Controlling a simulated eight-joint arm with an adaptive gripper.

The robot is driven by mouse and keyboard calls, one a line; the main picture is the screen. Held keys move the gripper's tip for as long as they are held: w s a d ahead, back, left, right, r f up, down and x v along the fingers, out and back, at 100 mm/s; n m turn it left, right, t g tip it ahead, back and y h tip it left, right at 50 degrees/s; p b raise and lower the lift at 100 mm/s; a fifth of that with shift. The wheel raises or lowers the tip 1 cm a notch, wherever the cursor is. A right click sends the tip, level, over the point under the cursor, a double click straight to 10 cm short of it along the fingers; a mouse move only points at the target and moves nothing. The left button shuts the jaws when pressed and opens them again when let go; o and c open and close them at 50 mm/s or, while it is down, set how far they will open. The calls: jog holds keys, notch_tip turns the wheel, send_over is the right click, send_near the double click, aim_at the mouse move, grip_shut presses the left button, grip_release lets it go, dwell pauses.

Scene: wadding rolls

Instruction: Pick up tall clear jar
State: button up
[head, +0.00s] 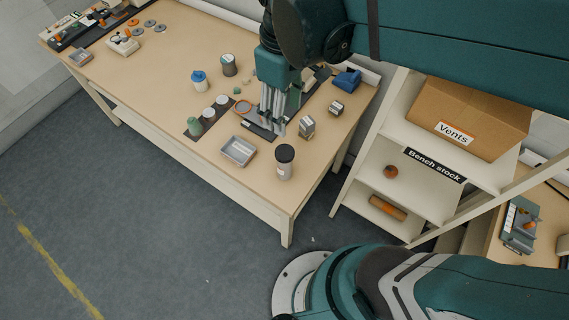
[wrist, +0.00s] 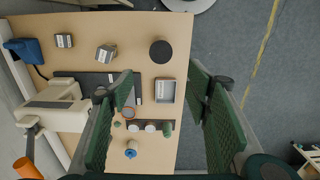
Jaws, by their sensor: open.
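The tall jar (head: 284,165) stands upright near the front right corner of the bench. It has a dark lid and a pale greyish body that looks clear. In the wrist view its round dark lid (wrist: 161,51) shows from above, beyond the fingertips, and its body is mostly hidden under the lid. My gripper (head: 272,125) is open and empty above the bench, behind and left of the jar, pointing down. In the wrist view, my gripper (wrist: 162,88) has its green fingers spread wide, with the jar outside them.
A metal tray (head: 238,151) sits left of the jar. Small labelled boxes (head: 307,127) stand behind it. A dark strip with pale and green rolls (head: 208,114), a blue-capped bottle (head: 199,82) and a grey canister (head: 229,65) stand farther left. Shelving (head: 410,175) stands right of the bench.

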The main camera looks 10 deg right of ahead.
aim_at(285, 152)
notch_tip(285, 152, down, 17)
jog(key=shift+r, duration=0.1)
jog(key=shift+f, duration=0.25)
jog(key=shift+f+b, duration=0.3)
jog(key=shift+f, duration=1)
jog(key=shift+s+f+b, duration=0.1)
jog(key=shift+f+b, duration=0.55)
jog(key=shift+f, duration=1.95)
jog(key=c, duration=1)
